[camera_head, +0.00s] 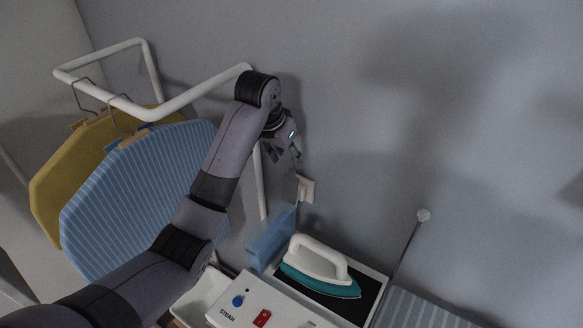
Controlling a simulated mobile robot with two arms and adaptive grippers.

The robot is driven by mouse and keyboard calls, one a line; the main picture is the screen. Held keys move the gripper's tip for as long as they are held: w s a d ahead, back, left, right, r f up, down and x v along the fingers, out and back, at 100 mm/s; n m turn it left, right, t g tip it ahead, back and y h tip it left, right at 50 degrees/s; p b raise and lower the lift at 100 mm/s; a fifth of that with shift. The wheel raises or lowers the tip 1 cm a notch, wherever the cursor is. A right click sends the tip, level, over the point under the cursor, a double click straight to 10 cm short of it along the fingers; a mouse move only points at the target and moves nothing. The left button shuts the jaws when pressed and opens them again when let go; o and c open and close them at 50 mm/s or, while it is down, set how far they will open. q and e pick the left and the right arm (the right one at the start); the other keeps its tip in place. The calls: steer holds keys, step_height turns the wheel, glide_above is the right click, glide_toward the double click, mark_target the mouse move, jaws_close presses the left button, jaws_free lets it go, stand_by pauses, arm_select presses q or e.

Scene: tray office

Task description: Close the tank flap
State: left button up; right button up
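A translucent blue tank (268,244) stands at the back left of the ironing station, close to the wall. Its upper part looks like a thin raised blue panel, but I cannot clearly tell the flap from the tank body. My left gripper (284,154) is above the tank, near the wall and apart from it. It points downward, its fingers look spread, and nothing shows between them. My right gripper is not in view.
A teal and white iron (318,268) rests on a dark plate right of the tank. A white panel (262,304) with blue and red buttons is in front. A white rail (190,97) holds hanging blue (140,200) and yellow (60,185) pieces. A thin rod (408,246) stands right.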

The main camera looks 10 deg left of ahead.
mark_target(290, 179)
arm_select(q)
steer(key=x, duration=0.3)
steer(key=shift+s+a+p, duration=0.1)
steer(key=shift+s+p, duration=0.05)
steer(key=shift+p, duration=0.25)
steer(key=x, duration=0.3)
steer(key=shift+p, duration=0.3)
steer(key=c, duration=0.9)
jaws_close()
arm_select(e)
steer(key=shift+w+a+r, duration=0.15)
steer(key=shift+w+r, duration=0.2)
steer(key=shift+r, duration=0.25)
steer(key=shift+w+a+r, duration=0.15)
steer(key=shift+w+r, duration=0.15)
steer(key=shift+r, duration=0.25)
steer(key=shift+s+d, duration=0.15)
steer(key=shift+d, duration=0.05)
